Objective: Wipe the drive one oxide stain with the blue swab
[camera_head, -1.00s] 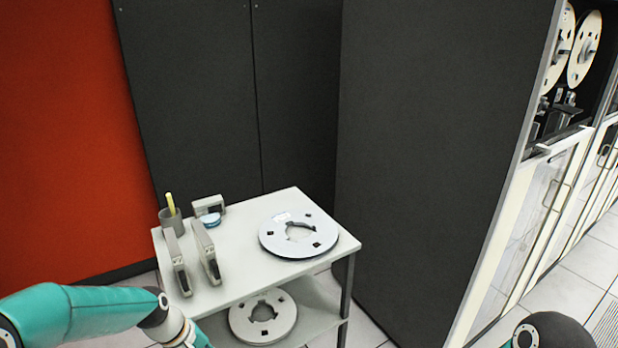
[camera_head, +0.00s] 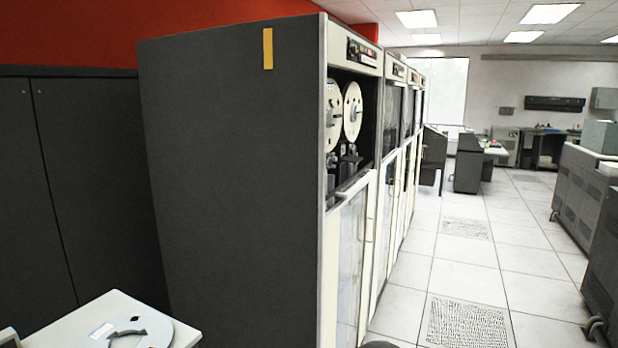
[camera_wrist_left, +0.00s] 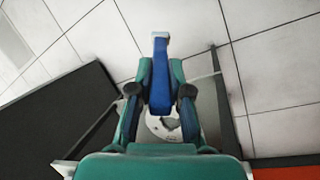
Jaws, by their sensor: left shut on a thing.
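My left gripper (camera_wrist_left: 161,82) is shut on the blue swab (camera_wrist_left: 160,64) in the left wrist view. The swab sticks out past the fingertips, with a pale grey end pointing to the top of the picture. In the head view the nearest tape drive (camera_head: 349,230) stands at the center, with two pale reels behind its open upper window. I cannot make out an oxide stain on it. Neither gripper shows in the head view.
A white cart (camera_head: 60,330) with a tape reel (camera_head: 150,338) stands at the lower left. The nearest drive's dark side panel (camera_head: 235,180) bears a yellow strip (camera_head: 267,48). Open tiled floor (camera_head: 480,265) lies right of the drives, with grey cabinets (camera_head: 580,195) beyond it.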

